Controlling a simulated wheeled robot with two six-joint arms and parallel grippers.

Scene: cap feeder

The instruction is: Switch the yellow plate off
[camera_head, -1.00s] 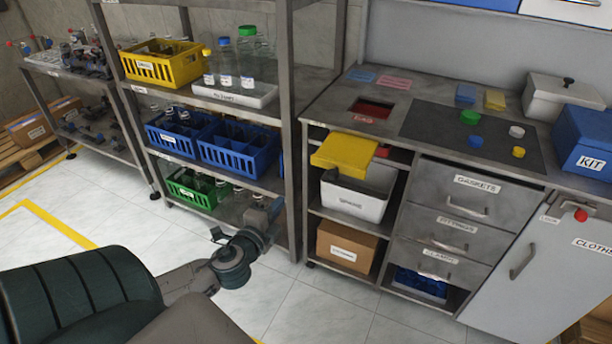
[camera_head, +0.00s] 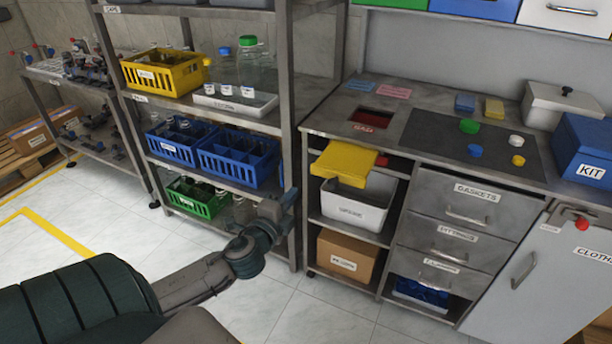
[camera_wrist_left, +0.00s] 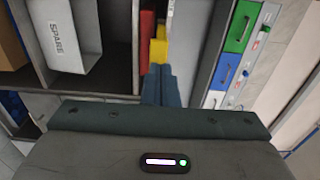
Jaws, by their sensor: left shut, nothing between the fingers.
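The yellow plate (camera_head: 345,163) sticks out from under the counter, above the white SPARE bin. A small red part (camera_head: 382,160) shows at its right side. The wrist view shows yellow (camera_wrist_left: 159,52) and red (camera_wrist_left: 147,35) pieces just beyond my fingertips. My left gripper (camera_head: 289,197) is in front of the shelf post, to the left of the plate and lower in the picture. In the wrist view its fingers (camera_wrist_left: 160,68) are shut together and empty. I cannot tell the exact gap between fingertips and plate. My right gripper is out of view.
The SPARE bin (camera_head: 351,213) stands right under the plate. A metal shelf post (camera_head: 288,130) rises beside my gripper. Drawers (camera_head: 458,205) are to the right. Colored caps lie on the dark mat (camera_head: 430,135). The floor in front is free.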

